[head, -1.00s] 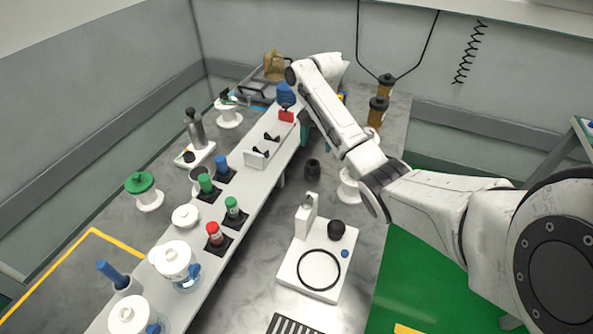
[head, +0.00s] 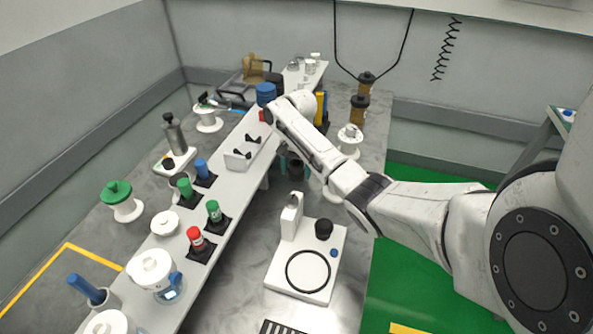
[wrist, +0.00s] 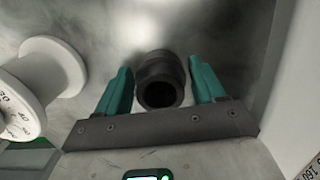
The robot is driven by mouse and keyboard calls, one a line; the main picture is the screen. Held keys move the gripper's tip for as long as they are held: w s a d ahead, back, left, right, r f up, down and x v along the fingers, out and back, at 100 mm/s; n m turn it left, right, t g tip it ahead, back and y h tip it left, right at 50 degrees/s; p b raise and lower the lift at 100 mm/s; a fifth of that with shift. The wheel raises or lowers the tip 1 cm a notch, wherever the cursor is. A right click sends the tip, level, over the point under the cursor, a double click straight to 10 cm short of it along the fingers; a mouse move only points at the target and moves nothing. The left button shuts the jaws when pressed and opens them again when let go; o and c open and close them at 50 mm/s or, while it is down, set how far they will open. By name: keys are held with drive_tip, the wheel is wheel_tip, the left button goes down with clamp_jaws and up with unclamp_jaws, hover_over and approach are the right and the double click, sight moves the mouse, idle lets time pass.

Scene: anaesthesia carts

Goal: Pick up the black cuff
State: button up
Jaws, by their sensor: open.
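The black cuff (wrist: 161,80) is a short, dark, hollow cylinder with its round opening toward the wrist camera. It sits on the grey metal cart top. In the wrist view my gripper (wrist: 160,66) is open, with one teal finger on each side of the cuff and a gap at both sides. In the head view the cuff (head: 296,168) shows as a dark patch low beside my gripper, partly hidden by the hand and arm.
A white spool (wrist: 50,75) stands close left of my gripper in the wrist view. A white shelf (head: 224,190) carries bottles and jars along the left. A white device (head: 332,245) with a black ring and black cup stands nearer on the cart.

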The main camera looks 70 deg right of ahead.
drive_tip(key=shift+f, duration=0.1)
drive_tip(key=shift+c, duration=0.2)
drive_tip(key=c, duration=0.8)
drive_tip(key=shift+r, duration=0.7)
drive_tip(key=shift+r+p, duration=3.5)
drive_tip(key=shift+r, duration=4.85)
